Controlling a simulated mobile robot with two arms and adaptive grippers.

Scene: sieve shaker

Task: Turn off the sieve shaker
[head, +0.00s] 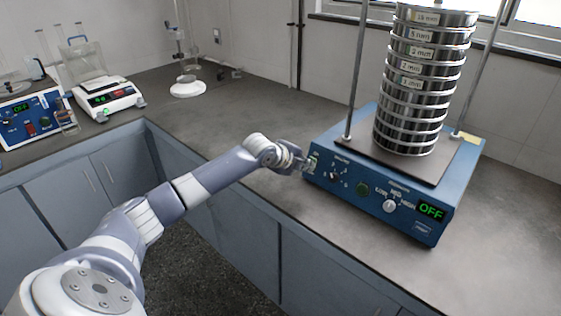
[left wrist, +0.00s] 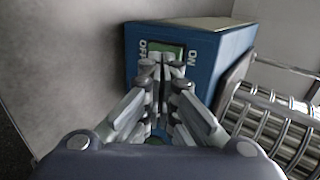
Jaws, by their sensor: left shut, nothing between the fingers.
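The sieve shaker (head: 375,190) is a blue box on the bench with a tall stack of metal sieves (head: 412,100) on top. Its green display (head: 430,210) reads OFF. My left gripper (head: 305,163) is shut and empty at the left end of the panel, by the power switch. In the left wrist view, the green switch (left wrist: 168,49) lies between OFF and ON labels, and my left fingertips (left wrist: 160,62) are right in front of it, partly covering it. Contact cannot be told. My right gripper is out of view.
A white balance (head: 108,97) and a blue device (head: 32,115) with a display stand on the left bench. A stand with a white round base (head: 187,89) is at the back. The bench (head: 235,110) between them and the shaker is mostly clear.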

